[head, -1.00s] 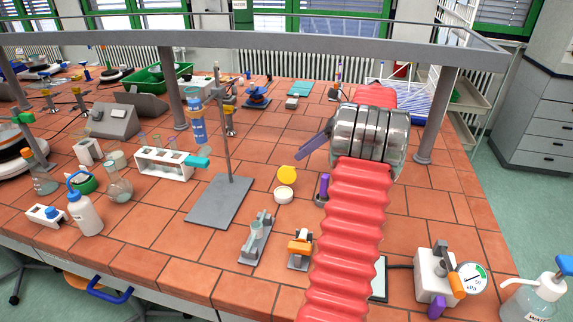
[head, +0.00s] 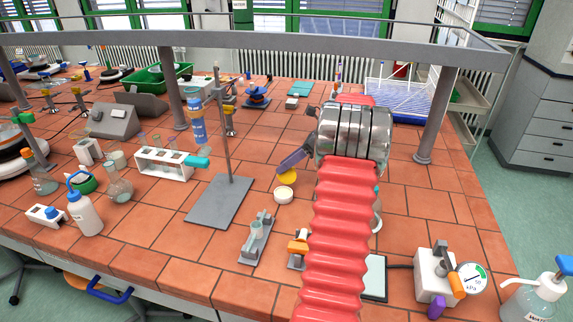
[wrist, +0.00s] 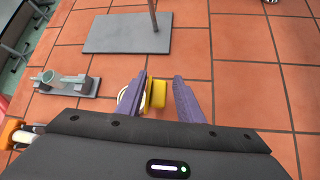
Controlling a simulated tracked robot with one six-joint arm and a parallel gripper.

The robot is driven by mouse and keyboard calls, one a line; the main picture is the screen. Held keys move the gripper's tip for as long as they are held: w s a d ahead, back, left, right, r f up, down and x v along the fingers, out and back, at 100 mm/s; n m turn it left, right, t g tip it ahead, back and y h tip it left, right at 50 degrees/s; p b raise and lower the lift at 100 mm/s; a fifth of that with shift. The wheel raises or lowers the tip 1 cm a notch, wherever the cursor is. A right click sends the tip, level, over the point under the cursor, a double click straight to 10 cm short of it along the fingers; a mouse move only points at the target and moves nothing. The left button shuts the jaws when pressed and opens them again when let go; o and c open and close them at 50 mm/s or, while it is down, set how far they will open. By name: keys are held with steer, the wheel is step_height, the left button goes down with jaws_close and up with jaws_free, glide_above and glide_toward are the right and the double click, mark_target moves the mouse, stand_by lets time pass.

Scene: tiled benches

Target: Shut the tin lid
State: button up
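The tin (head: 284,195) is a small round white pot on the tiled bench. Its yellow lid (head: 288,178) stands raised at the tin's far side, so the tin is open. In the wrist view the lid (wrist: 158,93) lies between the purple fingers of my gripper (wrist: 160,78), which is open with gaps around the lid. The tin (wrist: 123,97) shows there just left of the lid, partly hidden by the left finger. In the head view one finger of my gripper (head: 293,161) overlaps the lid's upper edge; the other finger is hidden.
A grey stand base with a rod (head: 220,200) is left of the tin. A grey clamp-like device (head: 257,238) and an orange-topped one (head: 298,248) stand nearer the front edge. A gauge unit (head: 436,275) is at right.

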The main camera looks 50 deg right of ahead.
steer(key=c, duration=0.7)
steer(key=shift+a, duration=0.15)
steer(key=shift+c, duration=0.5)
steer(key=shift+d, duration=0.2)
